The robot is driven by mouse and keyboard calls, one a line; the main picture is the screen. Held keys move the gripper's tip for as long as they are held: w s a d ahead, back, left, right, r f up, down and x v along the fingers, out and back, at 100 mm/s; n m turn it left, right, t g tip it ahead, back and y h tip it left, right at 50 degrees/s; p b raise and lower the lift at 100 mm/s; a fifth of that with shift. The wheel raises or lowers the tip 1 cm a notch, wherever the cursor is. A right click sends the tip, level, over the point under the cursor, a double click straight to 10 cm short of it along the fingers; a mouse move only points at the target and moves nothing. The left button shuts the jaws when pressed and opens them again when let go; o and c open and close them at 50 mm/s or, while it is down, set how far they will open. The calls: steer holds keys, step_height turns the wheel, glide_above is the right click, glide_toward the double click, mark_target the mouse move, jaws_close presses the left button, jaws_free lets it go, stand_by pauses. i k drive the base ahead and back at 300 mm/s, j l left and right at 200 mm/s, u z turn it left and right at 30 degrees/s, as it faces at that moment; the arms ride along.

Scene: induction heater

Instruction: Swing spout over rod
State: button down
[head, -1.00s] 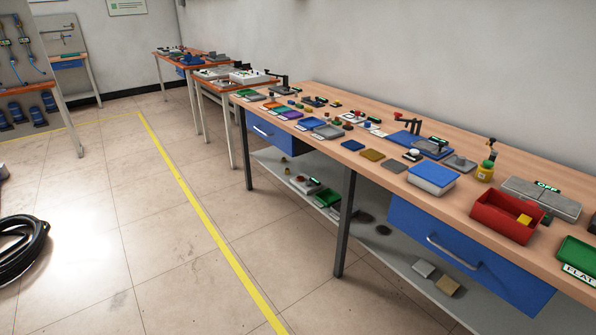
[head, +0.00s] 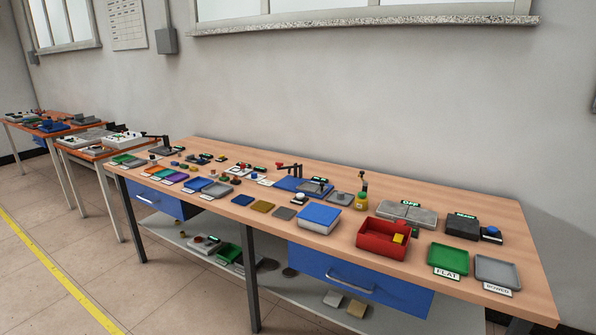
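My gripper is not in view. No part is plainly a spout or a rod at this distance. A dark swing-type arm with a red knob (head: 290,168) stands at the back of the long wooden bench, by a blue plate (head: 290,184). Another dark arm (head: 155,138) reaches out at the bench's far left end. A small yellow bottle with a dark upright top (head: 362,192) stands right of the blue plate. I cannot tell which of these is the spout, or where the rod is.
Open floor (head: 190,300) lies in front.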

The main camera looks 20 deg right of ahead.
mark_target(365, 184)
steer(key=i+z, duration=0.15)
steer(key=i, duration=0.4)
steer(key=i+z, duration=0.15)
steer(key=i, duration=0.35)
steer(key=i+z, duration=0.15)
steer(key=i, duration=0.4)
steer(key=i+j+z, duration=0.15)
steer(key=i, duration=0.4)
steer(key=i+j+z, duration=0.15)
steer(key=i, duration=0.35)
steer(key=j+u, duration=0.1)
steer(key=k, duration=0.05)
